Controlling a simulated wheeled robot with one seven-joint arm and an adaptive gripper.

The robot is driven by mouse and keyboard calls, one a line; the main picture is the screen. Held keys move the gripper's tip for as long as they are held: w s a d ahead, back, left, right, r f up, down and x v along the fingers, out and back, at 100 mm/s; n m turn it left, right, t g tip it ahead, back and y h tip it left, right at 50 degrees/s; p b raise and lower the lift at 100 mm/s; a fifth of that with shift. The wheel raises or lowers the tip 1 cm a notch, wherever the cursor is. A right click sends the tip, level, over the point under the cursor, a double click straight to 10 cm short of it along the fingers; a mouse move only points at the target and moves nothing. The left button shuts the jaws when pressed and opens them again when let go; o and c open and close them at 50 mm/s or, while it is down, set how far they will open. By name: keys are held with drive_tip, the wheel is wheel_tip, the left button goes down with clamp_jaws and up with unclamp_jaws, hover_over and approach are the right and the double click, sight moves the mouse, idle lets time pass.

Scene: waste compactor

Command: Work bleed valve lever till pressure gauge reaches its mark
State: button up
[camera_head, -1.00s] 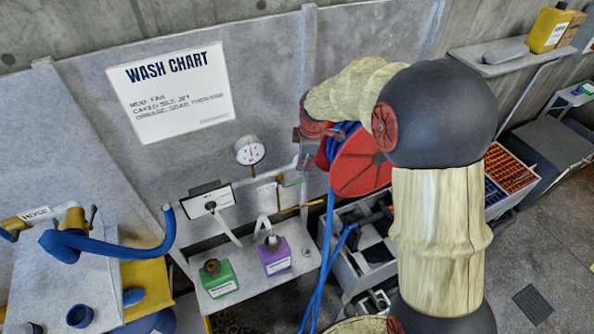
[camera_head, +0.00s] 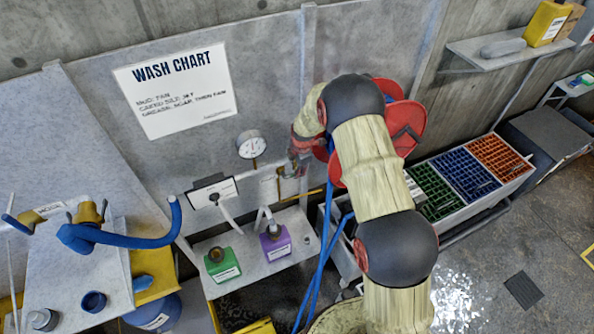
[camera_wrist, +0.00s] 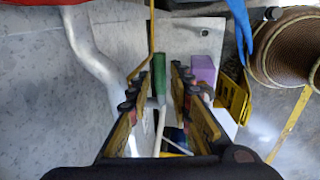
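The pressure gauge (camera_head: 251,144) is a round white dial on the grey wall panel, below the wash chart. Its needle and mark are too small to read. My gripper (camera_head: 291,168) is at the wall panel, just right of and below the gauge. In the wrist view its two fingers (camera_wrist: 154,90) are apart. In the head view my gripper hides this spot.
A shelf with a green jug (camera_head: 222,264) and a purple jug (camera_head: 275,243) is below my gripper. The red hose reel (camera_head: 407,125) and hanging blue hose (camera_head: 322,255) are close on the right. Trays of green, blue and orange bins (camera_head: 462,178) stand farther right.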

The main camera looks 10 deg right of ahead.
drive_tip(key=shift+w+f, duration=0.15)
drive_tip(key=shift+f, duration=0.5)
drive_tip(key=c, duration=0.3)
clamp_jaws()
